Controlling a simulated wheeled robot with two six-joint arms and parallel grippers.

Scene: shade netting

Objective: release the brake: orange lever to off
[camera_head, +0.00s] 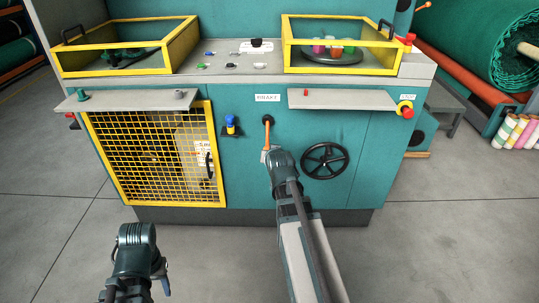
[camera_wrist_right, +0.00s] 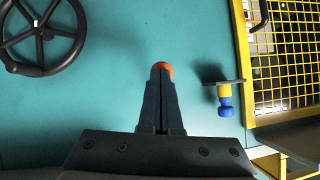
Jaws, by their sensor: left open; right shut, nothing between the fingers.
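The orange lever (camera_head: 267,133) hangs from a dark pivot on the teal machine front, under a label reading BRAKE (camera_head: 267,97). In the right wrist view its round orange end (camera_wrist_right: 164,69) shows just beyond my right fingertips, partly hidden by them. My right gripper (camera_wrist_right: 161,78) is shut with nothing between its fingers. In the head view my right gripper (camera_head: 265,157) is at the lever's lower end; I cannot tell whether they touch. My left gripper (camera_head: 162,277) is open, low in front of the machine and away from the lever; its fingers show only in part.
A black handwheel (camera_head: 325,161) is right of the lever. A blue and yellow knob (camera_head: 231,125) and a yellow mesh guard (camera_head: 150,155) are left of it. Grey shelves (camera_head: 340,99) jut out above. A red stop button (camera_head: 406,110) is at right. The floor in front is clear.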

